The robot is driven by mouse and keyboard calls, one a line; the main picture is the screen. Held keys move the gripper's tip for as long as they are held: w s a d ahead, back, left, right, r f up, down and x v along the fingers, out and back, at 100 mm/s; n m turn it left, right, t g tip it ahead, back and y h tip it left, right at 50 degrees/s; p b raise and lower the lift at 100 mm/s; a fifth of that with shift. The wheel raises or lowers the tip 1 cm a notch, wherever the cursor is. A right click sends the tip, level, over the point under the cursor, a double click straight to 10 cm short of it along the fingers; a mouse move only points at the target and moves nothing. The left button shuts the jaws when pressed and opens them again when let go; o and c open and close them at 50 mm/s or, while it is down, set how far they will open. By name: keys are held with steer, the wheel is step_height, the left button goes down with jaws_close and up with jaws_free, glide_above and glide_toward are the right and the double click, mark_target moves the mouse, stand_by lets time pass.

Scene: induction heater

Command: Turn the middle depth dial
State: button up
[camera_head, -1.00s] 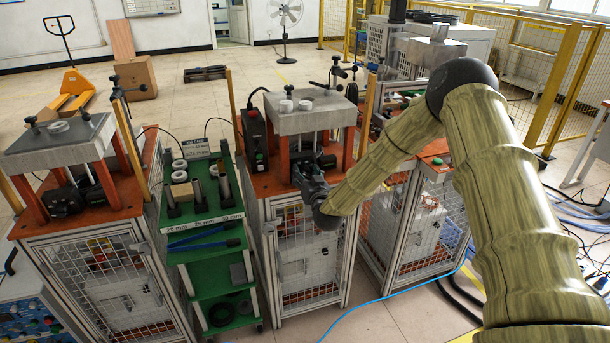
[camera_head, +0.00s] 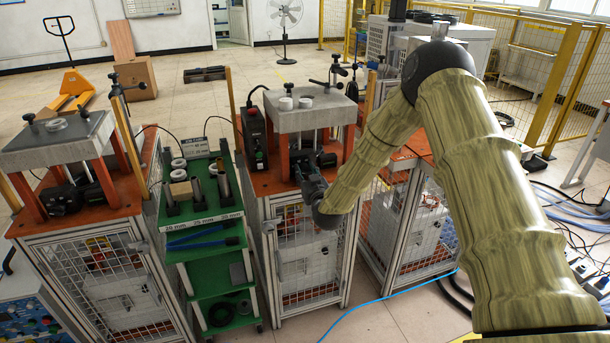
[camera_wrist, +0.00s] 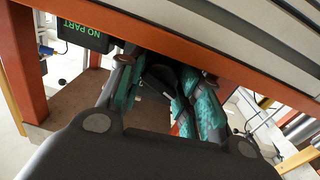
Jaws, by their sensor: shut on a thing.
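The middle machine's depth dial (camera_wrist: 158,80) is a dark part between my gripper's fingers under the orange frame in the wrist view. My gripper (camera_wrist: 160,92) has teal-patterned fingers, one on each side of the dial, and is shut on it. In the head view, my gripper (camera_head: 308,168) reaches in low at the front of the middle machine (camera_head: 308,110), between its orange legs. There the dial is mostly hidden by my gripper, so its turn angle cannot be read.
A small screen (camera_wrist: 84,36) reads "NO PART" beside the fingers. Orange legs and the grey top plate closely surround my gripper. A green cart (camera_head: 203,247) with rings and cylinders stands left of the middle machine. Another press (camera_head: 60,143) stands farther left.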

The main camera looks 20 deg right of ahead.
steer(key=o, duration=1)
steer(key=shift+s, duration=0.1)
steer(key=s, duration=1.2)
steer(key=shift+f, duration=0.1)
